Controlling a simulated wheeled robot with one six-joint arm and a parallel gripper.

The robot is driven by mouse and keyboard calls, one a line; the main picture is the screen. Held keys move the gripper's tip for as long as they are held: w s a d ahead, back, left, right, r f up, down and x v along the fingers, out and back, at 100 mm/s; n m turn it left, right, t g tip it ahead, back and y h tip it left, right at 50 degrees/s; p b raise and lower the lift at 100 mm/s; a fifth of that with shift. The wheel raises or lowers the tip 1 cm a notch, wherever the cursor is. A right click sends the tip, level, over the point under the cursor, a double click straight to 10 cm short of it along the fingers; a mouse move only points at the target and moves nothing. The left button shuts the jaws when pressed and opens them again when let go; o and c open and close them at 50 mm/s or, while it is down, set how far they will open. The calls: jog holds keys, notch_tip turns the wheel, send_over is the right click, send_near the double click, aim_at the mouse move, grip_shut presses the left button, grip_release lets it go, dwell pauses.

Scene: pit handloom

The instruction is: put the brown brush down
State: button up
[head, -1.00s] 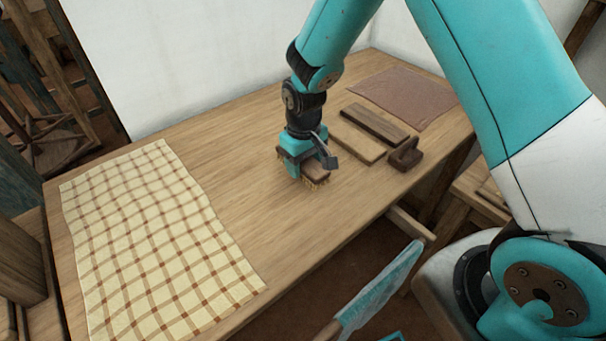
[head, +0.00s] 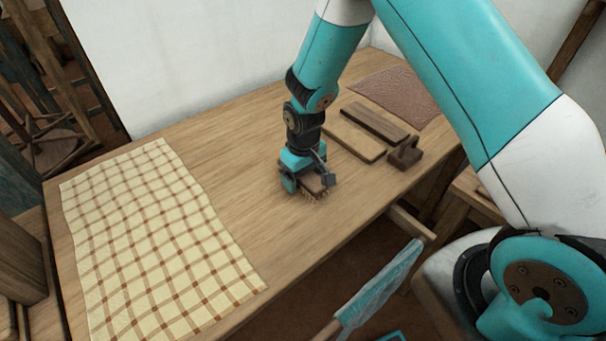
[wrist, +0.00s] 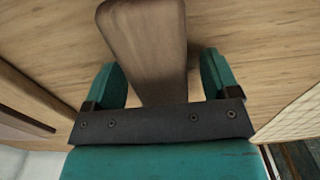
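The brown brush (head: 316,187) is on the wooden table, bristles down, near the front edge. Its bristles appear to touch the tabletop. My gripper (head: 308,183) is low over the table with its teal fingers on either side of the brush. In the wrist view, the brush's brown wooden back (wrist: 148,50) lies between the two fingers, with a narrow gap on each side. The gripper is open around the brush. Part of the brush is hidden by the gripper in the head view.
A checked cloth (head: 150,240) covers the left of the table (head: 235,160). To the right of the brush lie flat wooden boards (head: 355,141), a small dark wooden block (head: 405,153) and a reddish-brown cloth (head: 400,97). The table between the checked cloth and the brush is clear.

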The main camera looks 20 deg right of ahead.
jog(key=shift+r, duration=0.1)
notch_tip(320, 180, up, 12)
jog(key=s+a+r+n+y, duration=0.1)
jog(key=s+a+r+y, duration=0.1)
jog(key=s+r, duration=0.6)
jog(key=s+a+r+n+y, duration=0.2)
jog(key=s+r, duration=0.6)
jog(key=s, duration=0.8)
jog(key=shift+s+a+r, duration=0.2)
jog(key=shift+a+r, duration=0.2)
jog(key=shift+a, duration=0.05)
jog(key=shift+o, duration=0.5)
